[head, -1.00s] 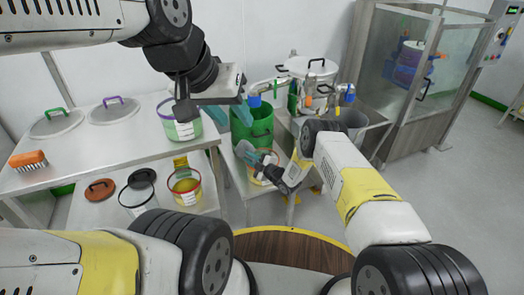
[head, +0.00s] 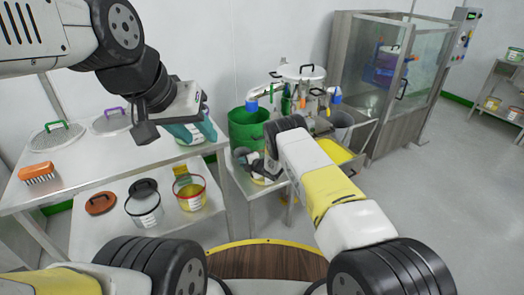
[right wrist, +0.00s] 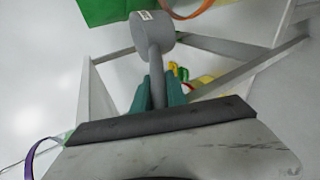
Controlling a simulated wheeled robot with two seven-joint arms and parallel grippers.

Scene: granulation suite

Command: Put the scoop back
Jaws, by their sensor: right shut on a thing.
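The scoop is grey, with a round cup (right wrist: 153,32) and a straight handle (right wrist: 157,78) in the right wrist view. My right gripper (right wrist: 160,92) is shut on the handle with its teal fingers, and the cup sticks out beyond them. In the head view this gripper (head: 254,163) is low over the small steel table, in front of the green bin; the scoop is small there and partly hidden by my arm. My left gripper (head: 198,130) hangs over the back right of the left bench, its teal fingers apart and seemingly empty.
A green bin (head: 246,128) and a steel vessel (head: 303,74) stand behind my right gripper. A tray of yellow material (head: 335,150) is to its right. The left bench (head: 95,168) carries lids and an orange brush (head: 37,172). Tubs (head: 144,206) stand on its lower shelf.

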